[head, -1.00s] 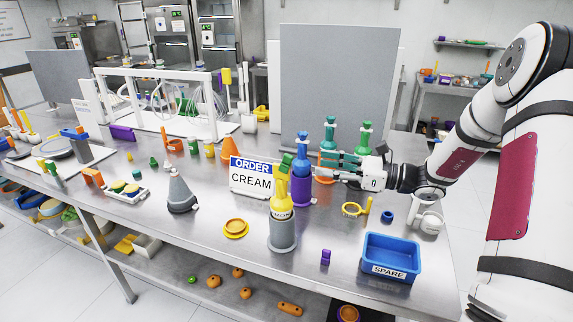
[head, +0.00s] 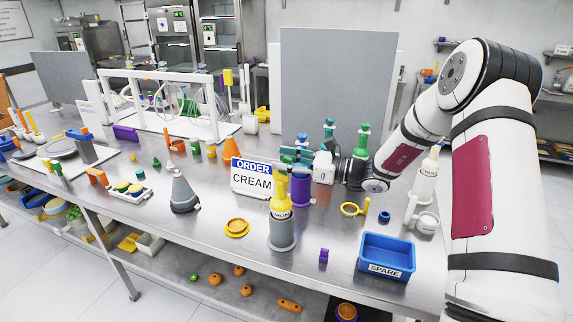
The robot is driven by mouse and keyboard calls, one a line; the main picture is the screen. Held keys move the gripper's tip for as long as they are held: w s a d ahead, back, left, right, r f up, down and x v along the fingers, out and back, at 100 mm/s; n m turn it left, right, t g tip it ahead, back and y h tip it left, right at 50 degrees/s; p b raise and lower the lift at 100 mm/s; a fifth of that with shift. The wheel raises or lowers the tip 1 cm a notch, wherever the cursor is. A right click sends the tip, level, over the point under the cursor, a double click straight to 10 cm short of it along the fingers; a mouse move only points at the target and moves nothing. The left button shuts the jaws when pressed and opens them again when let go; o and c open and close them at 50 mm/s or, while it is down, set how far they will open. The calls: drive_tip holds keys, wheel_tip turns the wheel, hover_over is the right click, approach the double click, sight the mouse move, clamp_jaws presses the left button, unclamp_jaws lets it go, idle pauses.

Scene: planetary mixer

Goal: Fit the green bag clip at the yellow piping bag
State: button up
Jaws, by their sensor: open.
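The yellow piping bag (head: 281,205) stands upright in a grey round holder (head: 282,234), in front of the ORDER CREAM sign. The small green bag clip (head: 283,164) shows at the top of the yellow bag; whether it is seated on the bag or only touches it is too small to tell. My gripper (head: 292,155) is open, just behind and right of the clip, with its teal fingers pointing left. It partly hides the blue bag (head: 302,141) in the purple holder (head: 301,189).
The ORDER CREAM sign (head: 252,179) stands close on the left. Bags with green tops stand behind my gripper. A yellow-orange dish (head: 237,228) sits left of the holder.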

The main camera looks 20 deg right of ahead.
drive_tip(key=shift+c, duration=0.6)
drive_tip(key=c, duration=0.9)
drive_tip(key=shift+c, duration=0.2)
drive_tip(key=shift+r, duration=0.1)
